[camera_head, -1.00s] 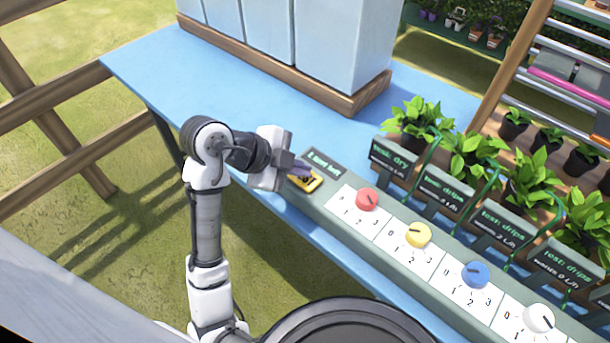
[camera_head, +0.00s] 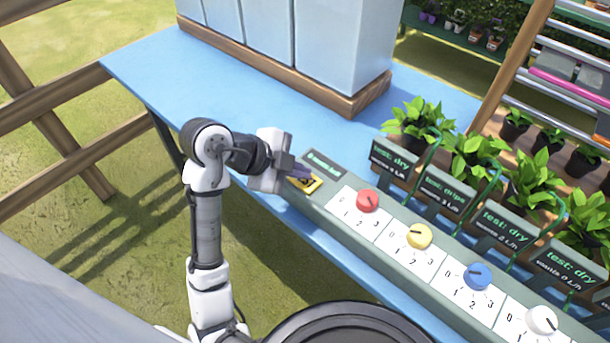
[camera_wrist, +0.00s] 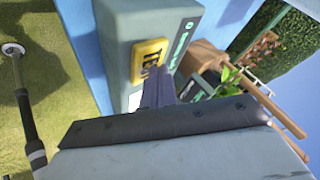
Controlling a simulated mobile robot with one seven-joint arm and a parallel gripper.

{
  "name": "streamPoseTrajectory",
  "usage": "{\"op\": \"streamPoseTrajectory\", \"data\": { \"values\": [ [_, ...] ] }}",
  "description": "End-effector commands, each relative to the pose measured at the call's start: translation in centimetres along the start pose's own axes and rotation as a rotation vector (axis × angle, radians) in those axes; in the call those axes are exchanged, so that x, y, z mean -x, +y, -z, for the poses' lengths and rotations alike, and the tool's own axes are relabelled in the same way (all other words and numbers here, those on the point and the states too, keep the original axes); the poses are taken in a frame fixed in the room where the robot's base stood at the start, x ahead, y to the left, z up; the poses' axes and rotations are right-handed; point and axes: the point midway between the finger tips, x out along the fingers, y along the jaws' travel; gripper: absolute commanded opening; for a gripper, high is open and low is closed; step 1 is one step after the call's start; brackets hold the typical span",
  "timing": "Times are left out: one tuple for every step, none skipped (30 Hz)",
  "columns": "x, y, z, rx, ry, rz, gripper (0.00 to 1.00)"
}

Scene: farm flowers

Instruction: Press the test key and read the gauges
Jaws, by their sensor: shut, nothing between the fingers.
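The yellow test key (camera_head: 307,184) sits at the left end of a grey-green control panel (camera_head: 335,232). In the wrist view the key (camera_wrist: 148,58) shows a dark "TEST" label. My gripper (camera_head: 302,175) is shut and empty, its fingertips at the key; the wrist view shows the fingers (camera_wrist: 158,84) covering part of it. Whether they touch it I cannot tell. A small dark display (camera_head: 324,163) beside the key has green text, too small to read. The gauge signs appear to read "test: dry" (camera_head: 394,158), "test: drips" (camera_head: 446,192), "test: dry" (camera_head: 502,229) and "test: dry" (camera_head: 565,270).
Red (camera_head: 367,201), yellow (camera_head: 418,236), blue (camera_head: 477,276) and white (camera_head: 541,320) knobs stand on numbered white plates. Potted plants (camera_head: 416,118) stand behind the signs. Tall pale tanks (camera_head: 345,45) stand on the blue table (camera_head: 160,65), which is clear at left.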

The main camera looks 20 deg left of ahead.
Motion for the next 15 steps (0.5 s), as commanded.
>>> {"op": "streamPoseTrajectory", "data": {
  "values": [
    [0.21, -0.18, 0.19, -0.001, 0.0, -0.001, 0.0],
    [0.33, -0.27, 0.27, -0.001, 0.0, -0.001, 0.0],
    [0.51, -0.39, 0.38, -0.001, 0.0, 0.0, 0.0],
    [0.65, -0.49, 0.46, -0.001, 0.0, 0.0, 0.0],
    [0.78, -0.58, 0.55, -0.001, 0.0, 0.0, 0.0],
    [0.92, -0.69, 0.66, -0.001, 0.0, 0.0, 0.0],
    [1.01, -0.76, 0.74, -0.001, 0.0, -0.001, 0.0],
    [1.07, -0.8, 0.79, -0.001, 0.0, -0.001, 0.0],
    [1.11, -0.83, 0.83, -0.001, 0.0, -0.001, 0.0],
    [1.13, -0.84, 0.83, -0.001, 0.0, -0.001, 0.0],
    [1.12, -0.83, 0.83, -0.001, 0.0, -0.001, 0.0],
    [1.11, -0.82, 0.81, 0.0, 0.0, -0.001, 0.0],
    [1.1, -0.81, 0.8, 0.0, 0.0, -0.001, 0.0],
    [1.1, -0.81, 0.8, 0.0, 0.0, -0.001, 0.0],
    [1.1, -0.81, 0.79, 0.0, 0.0, -0.001, 0.0]
  ]
}}
